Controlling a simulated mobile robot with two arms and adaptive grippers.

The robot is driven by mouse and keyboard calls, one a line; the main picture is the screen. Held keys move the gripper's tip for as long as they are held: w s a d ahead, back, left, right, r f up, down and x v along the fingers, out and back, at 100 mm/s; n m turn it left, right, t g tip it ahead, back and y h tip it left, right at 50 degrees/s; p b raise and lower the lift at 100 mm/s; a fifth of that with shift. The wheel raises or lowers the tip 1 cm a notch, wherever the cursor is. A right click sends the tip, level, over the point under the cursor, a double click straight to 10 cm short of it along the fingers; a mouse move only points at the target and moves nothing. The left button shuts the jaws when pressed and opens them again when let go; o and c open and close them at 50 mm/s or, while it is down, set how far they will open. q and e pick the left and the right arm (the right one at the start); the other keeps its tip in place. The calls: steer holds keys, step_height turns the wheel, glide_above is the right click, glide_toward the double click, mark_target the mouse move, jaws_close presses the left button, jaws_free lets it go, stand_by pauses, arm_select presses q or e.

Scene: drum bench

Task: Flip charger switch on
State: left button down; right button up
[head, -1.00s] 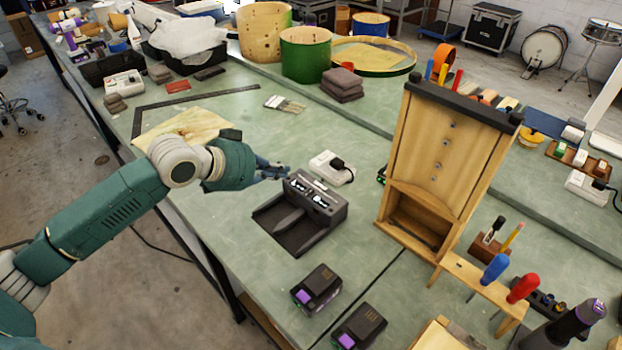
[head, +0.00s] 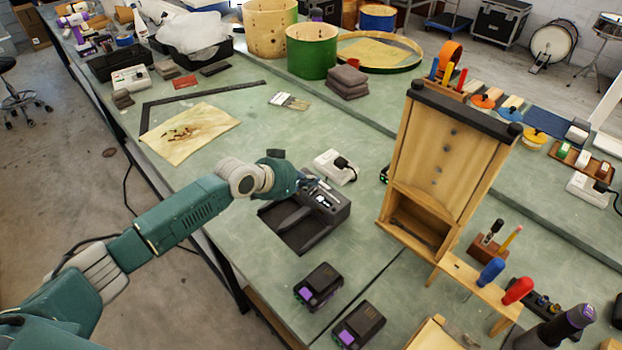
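The black charger (head: 296,240) lies on the green bench top, with an empty low bay in front and a raised block with light markings at its back. My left gripper (head: 310,182) is at the left end of that raised block, over or touching it; I cannot tell which. Its fingers are small and partly merge with the charger, so their opening is unclear. The switch cannot be made out; the gripper may cover it. My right gripper is not in view.
A white socket block (head: 333,166) with a black plug sits just behind the charger. Two black and purple batteries (head: 320,284) (head: 360,325) lie in front. A wooden stand (head: 440,165) rises to the right. The bench left of the charger is mostly clear.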

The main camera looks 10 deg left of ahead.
arm_select(q)
steer(key=shift+f, duration=0.45)
steer(key=shift+f, duration=0.1)
steer(key=shift+w+d+f+b, duration=0.2)
steer(key=shift+f+b, duration=0.3)
steer(key=shift+b, duration=0.3)
steer(key=shift+r, duration=0.25)
steer(key=shift+w, duration=0.1)
